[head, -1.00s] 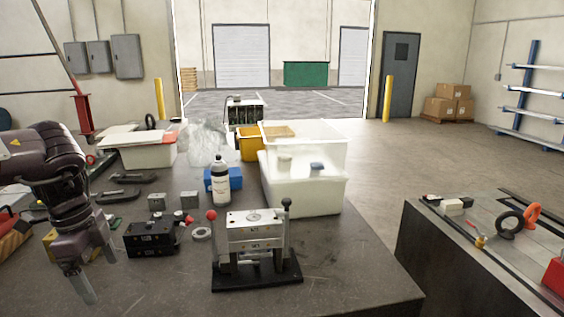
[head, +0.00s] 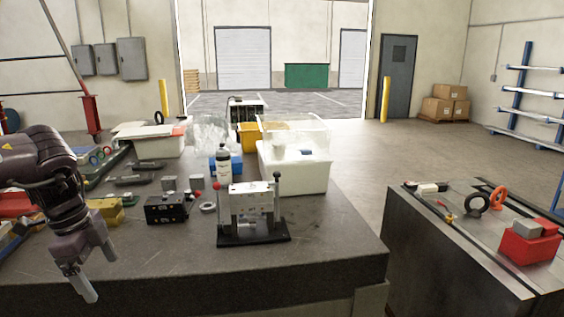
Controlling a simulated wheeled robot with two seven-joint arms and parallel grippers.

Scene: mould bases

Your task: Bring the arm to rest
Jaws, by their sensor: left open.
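My left gripper (head: 88,274) is at the lower left of the head view, pointing down in front of the near edge of the dark workbench (head: 180,259). Its fingers are apart, and I see nothing between them. My left arm comes in from the left edge. A metal mould base (head: 251,207) stands upright on a black plate on the bench, to the right of the gripper and apart from it. A black block (head: 166,209) sits between them. My right gripper is not in view.
White bins (head: 293,170), a bottle (head: 224,166) and small grey blocks stand farther back on the bench. Yellow blocks (head: 104,210) lie close behind my left gripper. A second bench (head: 450,235) at the right holds rings and a red box (head: 528,243). Open floor lies beyond.

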